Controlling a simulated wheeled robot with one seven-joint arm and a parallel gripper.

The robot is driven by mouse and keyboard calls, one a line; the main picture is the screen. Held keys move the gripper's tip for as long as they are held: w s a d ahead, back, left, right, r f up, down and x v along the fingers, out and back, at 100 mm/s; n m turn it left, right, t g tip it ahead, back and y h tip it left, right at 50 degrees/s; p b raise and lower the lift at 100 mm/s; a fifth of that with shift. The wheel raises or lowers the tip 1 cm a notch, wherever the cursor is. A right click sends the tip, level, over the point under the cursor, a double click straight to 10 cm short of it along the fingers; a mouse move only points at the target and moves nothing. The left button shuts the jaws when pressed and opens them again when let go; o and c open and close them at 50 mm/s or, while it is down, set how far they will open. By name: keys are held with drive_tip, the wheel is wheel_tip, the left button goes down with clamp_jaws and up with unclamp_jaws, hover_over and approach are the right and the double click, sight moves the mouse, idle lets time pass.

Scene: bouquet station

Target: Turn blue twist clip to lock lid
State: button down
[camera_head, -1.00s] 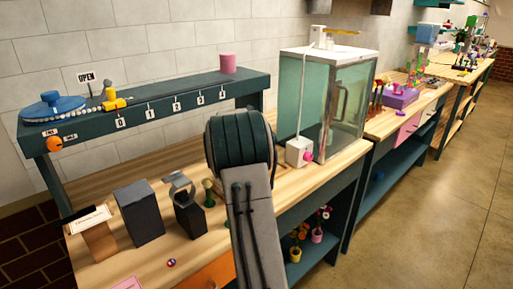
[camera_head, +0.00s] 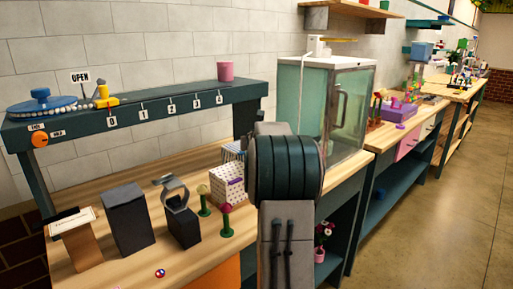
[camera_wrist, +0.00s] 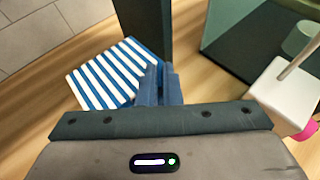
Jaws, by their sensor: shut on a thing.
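My gripper (camera_wrist: 160,70) shows in the wrist view with its fingers close together, shut on a small blue piece that I cannot clearly make out. It may be the blue twist clip. The fingers overlap the right edge of a blue-and-white striped box (camera_wrist: 105,75); I cannot tell whether they touch it. In the head view the striped box (camera_head: 232,149) shows partly, behind a white dotted box (camera_head: 227,184). My arm hides my gripper in that view. I cannot make out which lid the clip belongs to.
A glass cabinet (camera_head: 341,105) stands right of my arm, with a white unit (camera_wrist: 280,92) beside it. Dark blocks (camera_head: 128,218) and flower stands (camera_head: 226,220) stand on the bench. A raised dark shelf (camera_head: 140,109) carries a blue disc (camera_head: 40,101). The right aisle is clear.

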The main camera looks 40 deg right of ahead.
drive_tip(key=shift+d+n+t+y+b, duration=0.1)
drive_tip(key=shift+n+t+y+b, duration=0.3)
drive_tip(key=shift+n+y+b, duration=0.25)
drive_tip(key=shift+s+d+n+t+y+p, duration=0.2)
drive_tip(key=shift+n+y+p, duration=0.25)
drive_tip(key=shift+n+y, duration=0.65)
drive_tip(key=shift+w+d+n+t+y+p, duration=0.15)
drive_tip(key=shift+n+t+y+p, duration=0.3)
drive_tip(key=shift+n+y, duration=0.65)
drive_tip(key=shift+s+d+n+t+y+p, duration=0.15)
drive_tip(key=shift+n+y+p, duration=0.35)
drive_tip(key=shift+n+y, duration=0.55)
drive_tip(key=shift+w+a+y, duration=0.1)
drive_tip(key=shift+a+y, duration=0.05)
drive_tip(key=shift+y, duration=0.35)
drive_tip(key=c, duration=1.6)
unclamp_jaws()
